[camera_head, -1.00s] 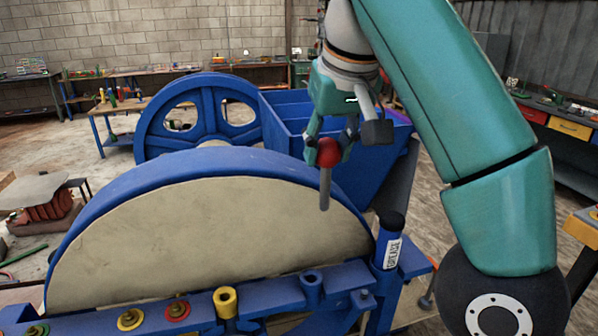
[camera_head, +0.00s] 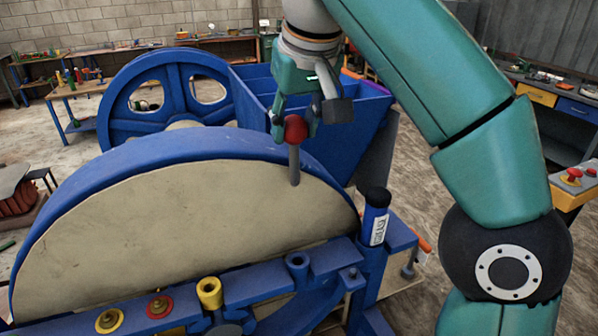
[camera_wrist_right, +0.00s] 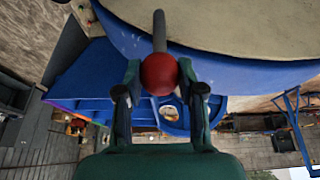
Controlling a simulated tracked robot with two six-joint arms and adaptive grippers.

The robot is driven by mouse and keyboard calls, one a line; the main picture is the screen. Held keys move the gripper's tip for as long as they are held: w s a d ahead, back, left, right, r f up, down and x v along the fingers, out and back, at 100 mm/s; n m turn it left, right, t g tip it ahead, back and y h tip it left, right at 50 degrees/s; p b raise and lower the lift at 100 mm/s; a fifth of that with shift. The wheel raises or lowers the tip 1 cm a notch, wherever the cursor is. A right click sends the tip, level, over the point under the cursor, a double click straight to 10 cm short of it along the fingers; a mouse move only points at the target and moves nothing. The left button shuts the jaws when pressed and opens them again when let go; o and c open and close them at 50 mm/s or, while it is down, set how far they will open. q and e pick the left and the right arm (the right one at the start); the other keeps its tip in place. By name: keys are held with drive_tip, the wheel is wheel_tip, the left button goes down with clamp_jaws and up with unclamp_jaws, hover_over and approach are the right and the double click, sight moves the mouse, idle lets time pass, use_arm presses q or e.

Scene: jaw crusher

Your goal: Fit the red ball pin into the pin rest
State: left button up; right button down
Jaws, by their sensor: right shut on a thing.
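The red ball pin has a red ball head (camera_head: 295,128) and a grey shank (camera_head: 294,165) that hangs down nearly upright. My right gripper (camera_head: 296,122) is shut on the ball and holds the pin in the air, over the big half-round wheel in the picture. In the right wrist view the ball (camera_wrist_right: 159,74) sits between the two fingers, with the shank pointing away. A blue open-topped cup (camera_head: 298,262) and a yellow one (camera_head: 210,292) stand on the blue front rail, below the pin in the picture; I cannot tell which is the pin rest. My left gripper is not in view.
The blue-rimmed half-round wheel (camera_head: 180,225) stands behind the rail. A grease tube (camera_head: 376,225) with a black cap stands upright right of the blue cup. A blue hopper (camera_head: 360,110) and spoked wheel (camera_head: 125,110) are behind.

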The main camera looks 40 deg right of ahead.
sight(297, 184)
drive_tip(key=f, duration=0.4)
drive_tip(key=s+f, duration=0.1)
drive_tip(key=f, duration=0.2)
drive_tip(key=shift+b, duration=0.35)
drive_tip(key=shift+a+f, duration=0.1)
drive_tip(key=shift+f, duration=0.2)
drive_tip(key=shift+s+f, duration=0.1)
drive_tip(key=shift+f+b, duration=1.8)
drive_tip(key=shift+f, duration=0.45)
drive_tip(key=shift+f, duration=0.15)
drive_tip(key=shift+f+b, duration=1.55)
drive_tip(key=shift+f, duration=0.25)
drive_tip(key=shift+f, duration=0.3)
drive_tip(key=shift+f+b, duration=3.2)
drive_tip(key=shift+f, duration=0.4)
